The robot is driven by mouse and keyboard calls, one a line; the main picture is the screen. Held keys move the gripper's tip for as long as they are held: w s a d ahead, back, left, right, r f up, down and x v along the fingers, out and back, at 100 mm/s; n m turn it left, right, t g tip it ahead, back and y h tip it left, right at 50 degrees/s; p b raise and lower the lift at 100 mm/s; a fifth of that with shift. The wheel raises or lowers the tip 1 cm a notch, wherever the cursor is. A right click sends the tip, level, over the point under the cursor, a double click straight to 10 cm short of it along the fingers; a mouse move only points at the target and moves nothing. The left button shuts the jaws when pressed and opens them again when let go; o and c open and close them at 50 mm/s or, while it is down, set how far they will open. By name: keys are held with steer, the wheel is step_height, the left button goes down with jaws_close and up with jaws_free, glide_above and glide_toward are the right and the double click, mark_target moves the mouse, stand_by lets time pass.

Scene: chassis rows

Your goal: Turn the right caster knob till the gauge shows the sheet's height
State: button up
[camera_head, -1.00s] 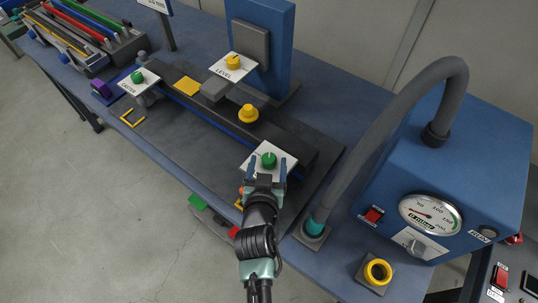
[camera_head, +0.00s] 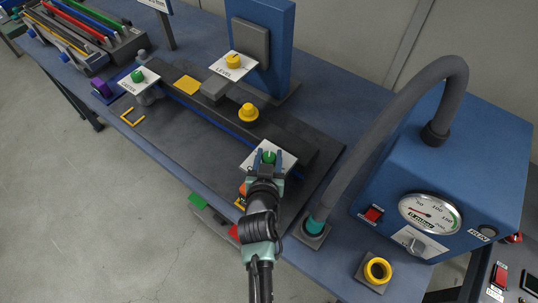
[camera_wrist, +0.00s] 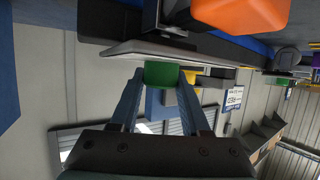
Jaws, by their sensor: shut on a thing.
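The right caster knob is a green knob (camera_head: 269,157) on a white plate (camera_head: 287,160) at the right end of the dark bar. My gripper (camera_head: 268,163) is shut on it from the front. In the wrist view the green knob (camera_wrist: 162,75) sits between the two fingers of my gripper (camera_wrist: 161,92). A second green knob (camera_head: 137,76) is on a white plate at the bar's left end. A yellow knob (camera_head: 233,61) stands on the plate marked LEVEL (camera_head: 222,69). The knob's pointer and scale are too small or hidden to read.
A blue pump box (camera_head: 470,150) with a round dial (camera_head: 430,213) stands at the right, its grey hose (camera_head: 375,130) arching down near my arm. A yellow knob (camera_head: 248,112) stands on the bar. An orange part (camera_wrist: 240,14) is close above the fingers in the wrist view.

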jaws_close()
steer(key=shift+f+b, duration=0.2)
steer(key=shift+b, duration=0.6)
steer(key=shift+f+m+h+b, duration=0.1)
steer(key=shift+m+h+b, duration=0.2)
steer(key=shift+b, duration=0.35)
steer(key=h+b, duration=0.1)
steer(key=b, duration=0.1)
steer(key=shift+f+m+b, duration=0.1)
steer(key=shift+m+b, duration=0.3)
steer(key=m+g+h+b, duration=0.1)
steer(key=m+h+b, duration=0.1)
steer(key=b, duration=0.3)
steer(key=shift+h+b, duration=0.3)
steer(key=shift+h, duration=0.1)
steer(key=shift+r+m+g+h+b, duration=0.3)
steer(key=shift+m+g+h+b, duration=0.2)
steer(key=shift+m+h+b, duration=0.55)
steer(key=shift+r+m+b, duration=0.1)
steer(key=shift+m+b, duration=0.15)
steer(key=shift+b, duration=0.1)
